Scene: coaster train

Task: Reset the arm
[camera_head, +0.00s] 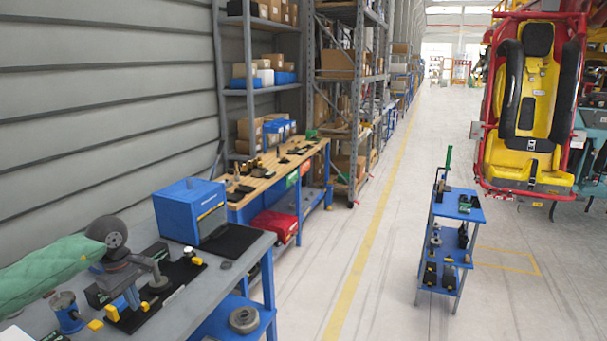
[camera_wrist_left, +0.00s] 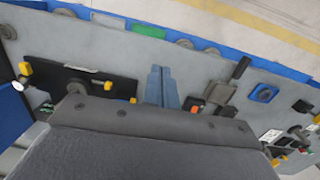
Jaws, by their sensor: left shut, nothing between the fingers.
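My left arm comes in from the left in a green sleeve, over the grey workbench (camera_head: 228,252). My left gripper (camera_head: 131,297) has blue fingers pointing down over a black fixture plate with yellow clamps. In the left wrist view the fingers (camera_wrist_left: 162,86) lie side by side, shut and empty. In that view the black plate (camera_wrist_left: 105,84) is to the left of the fingers, and small tools lie to their right. I cannot tell whether the fingertips touch the bench. My right gripper is not in view.
A blue box (camera_head: 190,211) stands at the back of the bench, close to the arm. A blue cart (camera_head: 457,205) and a yellow coaster seat (camera_head: 535,95) are at right. The floor between is clear.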

